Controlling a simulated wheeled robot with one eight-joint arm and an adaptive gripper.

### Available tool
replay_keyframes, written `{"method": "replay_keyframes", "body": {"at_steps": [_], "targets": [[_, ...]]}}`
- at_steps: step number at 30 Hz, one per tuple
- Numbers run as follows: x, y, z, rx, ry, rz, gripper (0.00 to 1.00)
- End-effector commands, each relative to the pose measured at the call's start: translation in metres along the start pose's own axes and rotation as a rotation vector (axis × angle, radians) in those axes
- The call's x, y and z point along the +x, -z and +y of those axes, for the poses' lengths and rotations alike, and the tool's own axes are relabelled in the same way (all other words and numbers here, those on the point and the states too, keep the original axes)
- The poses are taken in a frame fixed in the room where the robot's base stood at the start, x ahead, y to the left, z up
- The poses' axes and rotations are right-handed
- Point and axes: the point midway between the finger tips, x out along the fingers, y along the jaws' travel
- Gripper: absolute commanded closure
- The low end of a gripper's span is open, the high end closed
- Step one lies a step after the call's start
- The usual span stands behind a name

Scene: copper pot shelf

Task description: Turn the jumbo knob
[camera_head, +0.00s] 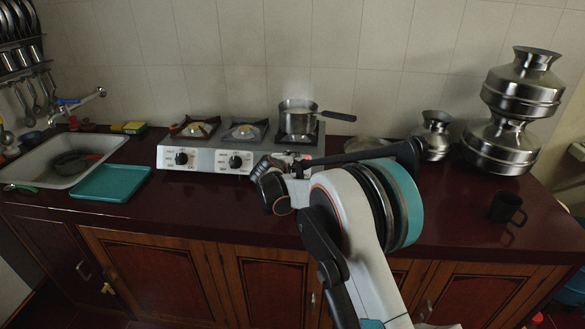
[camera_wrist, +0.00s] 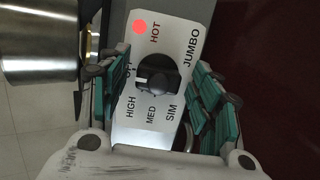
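The jumbo knob (camera_wrist: 157,75) is a dark round knob on a white panel (camera_wrist: 178,40), seen in the wrist view. The panel reads JUMBO, HOT, HIGH, MED and SIM, and a red light glows beside HOT. My gripper (camera_wrist: 163,80) is open, with its teal-padded fingers on either side of the knob and visible gaps to it. I cannot tell how far the fingertips are from the panel. In the head view, my gripper (camera_head: 279,170) is at the right end of the stove front (camera_head: 205,158) and hides this knob.
A steel pot (camera_head: 297,118) sits on the right burner, steaming, its handle pointing right. Two other burners are empty, with knobs (camera_head: 181,158) (camera_head: 235,162) below. Steel vessels (camera_head: 505,140) and a dark mug (camera_head: 507,208) stand right. A teal tray (camera_head: 99,183) and sink are left.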

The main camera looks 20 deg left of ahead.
Motion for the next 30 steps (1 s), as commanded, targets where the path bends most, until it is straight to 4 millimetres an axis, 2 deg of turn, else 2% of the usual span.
{"method": "replay_keyframes", "body": {"at_steps": [7, 11, 24, 30], "targets": [[-0.002, 0.0, 0.001, -0.001, -0.001, 0.0, 0.42], [-0.013, 0.001, 0.001, -0.001, -0.001, 0.001, 0.42], [-0.093, 0.0, 0.0, -0.002, 0.0, 0.001, 0.42], [-0.115, 0.001, 0.0, -0.001, 0.0, 0.001, 0.42]]}}
